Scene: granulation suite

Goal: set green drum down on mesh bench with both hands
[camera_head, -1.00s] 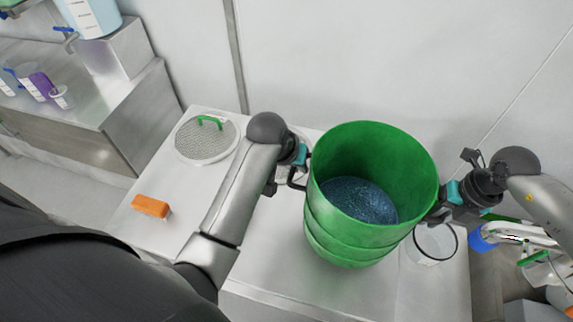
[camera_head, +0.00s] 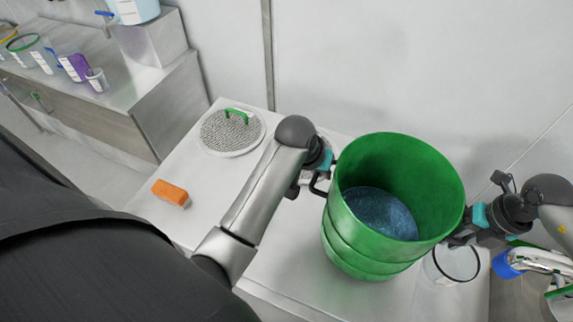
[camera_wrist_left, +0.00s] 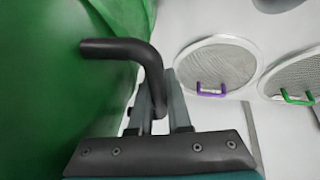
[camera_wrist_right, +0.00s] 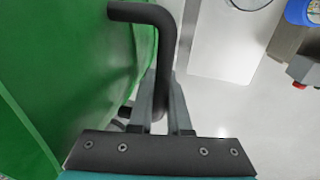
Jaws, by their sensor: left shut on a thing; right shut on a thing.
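The green drum (camera_head: 375,255) is open-topped and upright, with dark blue granular material (camera_head: 380,213) inside. My left gripper (camera_head: 318,180) is shut on the black handle at its left side; the left wrist view shows this handle (camera_wrist_left: 120,48) between the fingers (camera_wrist_left: 160,105). My right gripper (camera_head: 462,232) is shut on the opposite handle, which shows in the right wrist view (camera_wrist_right: 145,15) between the fingers (camera_wrist_right: 160,105). The drum is over the pale bench top (camera_head: 290,255); its underside is hidden, so I cannot tell whether it touches. No mesh surface shows under it.
A round mesh screen with a green handle (camera_head: 215,140) and an orange block (camera_head: 171,192) lie left on the bench. A screen with a purple handle (camera_wrist_left: 215,65) lies near the drum. A clear round container (camera_head: 455,265) stands right of it. The wall is close behind.

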